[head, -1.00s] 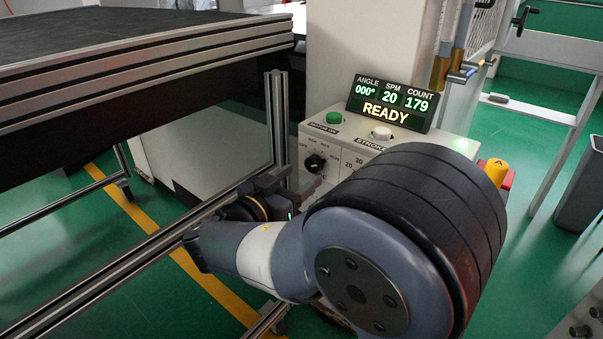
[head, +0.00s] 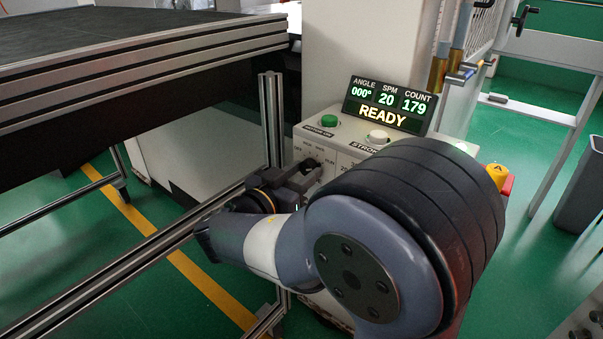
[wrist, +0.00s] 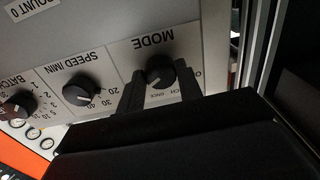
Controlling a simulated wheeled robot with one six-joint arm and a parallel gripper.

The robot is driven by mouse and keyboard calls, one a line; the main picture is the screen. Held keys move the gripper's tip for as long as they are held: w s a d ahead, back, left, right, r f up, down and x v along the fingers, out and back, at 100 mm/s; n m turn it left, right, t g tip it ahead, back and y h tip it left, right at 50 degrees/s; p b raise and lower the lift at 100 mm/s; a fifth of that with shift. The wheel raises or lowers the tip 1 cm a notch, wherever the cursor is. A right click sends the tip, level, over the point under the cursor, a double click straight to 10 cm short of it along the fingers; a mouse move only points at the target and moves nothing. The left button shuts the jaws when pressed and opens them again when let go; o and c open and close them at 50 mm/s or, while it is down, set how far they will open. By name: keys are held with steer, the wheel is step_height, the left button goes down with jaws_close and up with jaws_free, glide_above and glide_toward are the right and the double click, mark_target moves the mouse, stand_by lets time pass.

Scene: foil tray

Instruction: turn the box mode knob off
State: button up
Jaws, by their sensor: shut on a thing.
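The black mode knob (wrist: 159,71) is on the light control box face (wrist: 105,50), under the upside-down MODE label in the wrist view. It also shows in the head view (head: 311,163), partly behind my gripper. My gripper (wrist: 160,86) has one finger on each side of the knob and is shut on it. In the head view my gripper (head: 307,176) reaches the box from the left, below the green button. A pale mark shows on the knob, but my gripper hides part of the position labels, so its setting is unclear.
The SPEED/MIN knob (wrist: 80,91) and batch knob (wrist: 20,103) sit beside the mode knob. A green button (head: 329,120), a white button (head: 377,137) and a READY display (head: 391,104) top the box. A metal post (head: 271,120) stands close left.

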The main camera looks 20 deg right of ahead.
steer(key=shift+c, duration=0.8)
